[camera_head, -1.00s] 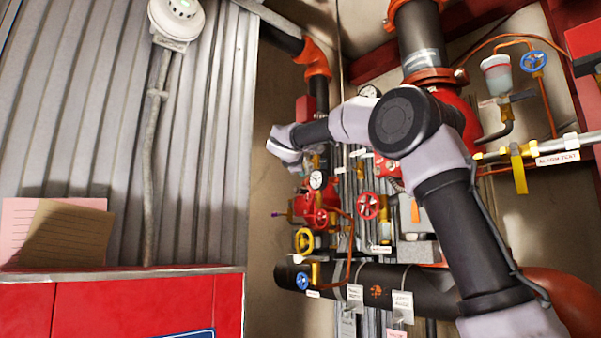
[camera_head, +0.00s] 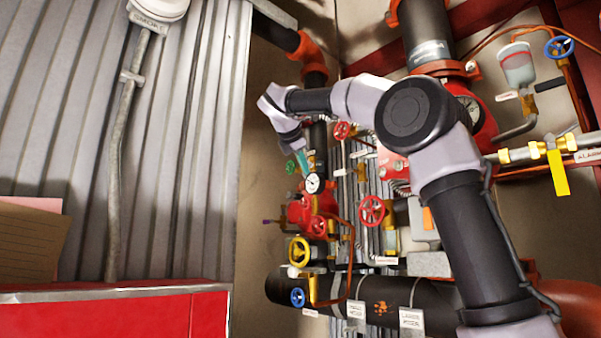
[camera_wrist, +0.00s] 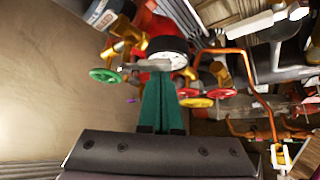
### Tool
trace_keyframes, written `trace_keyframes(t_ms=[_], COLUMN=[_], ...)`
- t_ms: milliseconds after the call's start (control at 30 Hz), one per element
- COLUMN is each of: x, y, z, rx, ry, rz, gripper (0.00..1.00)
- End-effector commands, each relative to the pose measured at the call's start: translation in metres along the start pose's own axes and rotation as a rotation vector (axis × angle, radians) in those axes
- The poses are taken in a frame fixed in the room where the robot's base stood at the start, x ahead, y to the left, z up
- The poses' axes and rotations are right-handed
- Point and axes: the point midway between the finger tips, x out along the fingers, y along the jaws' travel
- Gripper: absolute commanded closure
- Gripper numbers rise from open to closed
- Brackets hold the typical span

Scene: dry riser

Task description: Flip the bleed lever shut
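My gripper (camera_head: 303,163) is in front of the upper part of the riser pipework, close to a white-faced gauge (camera_head: 314,183) and a green handwheel (camera_head: 291,168). In the wrist view its teal fingers (camera_wrist: 163,86) lie together with no clear gap and nothing visible between them. Their tips overlap the lower edge of the gauge (camera_wrist: 168,54). The green handwheel (camera_wrist: 106,75) is left of the tips, with a grey metal piece (camera_wrist: 138,66) between it and the gauge. I cannot tell which part is the bleed lever. A yellow lever (camera_head: 559,172) hangs from the right-hand pipe.
Red handwheels (camera_head: 372,209) and a yellow handwheel (camera_head: 299,251) crowd the pipes below my gripper. A copper tube (camera_wrist: 240,52) arches right of the fingers in the wrist view. A large black pipe (camera_head: 390,299) crosses below. Bare wall (camera_wrist: 45,75) lies to the left.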

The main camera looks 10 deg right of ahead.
Motion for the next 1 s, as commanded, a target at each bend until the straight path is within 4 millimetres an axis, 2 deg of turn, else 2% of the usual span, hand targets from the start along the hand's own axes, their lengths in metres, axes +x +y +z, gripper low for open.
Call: trace_keyframes(t_ms=[300,1000], x=[-0.013,-0.022], y=[-0.001,0.007], z=[0.011,0.023], rx=[0.003,0.004], ry=[-0.002,-0.008], rz=[0.003,0.015], gripper=[1.00,1.00])
